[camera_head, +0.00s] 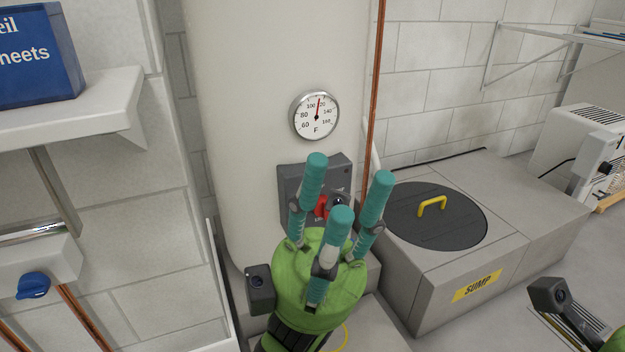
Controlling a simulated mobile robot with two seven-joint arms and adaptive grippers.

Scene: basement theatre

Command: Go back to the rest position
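My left gripper (346,186) has a green palm and three teal fingers. It points up and forward in front of a grey control box on a tall cream tank (240,120). Its fingers are spread apart, open, with nothing seen held between them. The control box (290,182) has a red part (321,206) and a dark round knob, partly hidden behind the fingers. I cannot tell whether a finger touches it. Of my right gripper, only a green edge and its dark camera box show at the lower right corner; its fingers are out of view.
A round gauge (316,117) sits on the tank above the box. A copper pipe (375,90) runs beside the tank. Right is a grey sump block (540,215) with a dark lid (430,228) and yellow handle. Left are a white shelf (90,115) and a blue valve knob (33,285).

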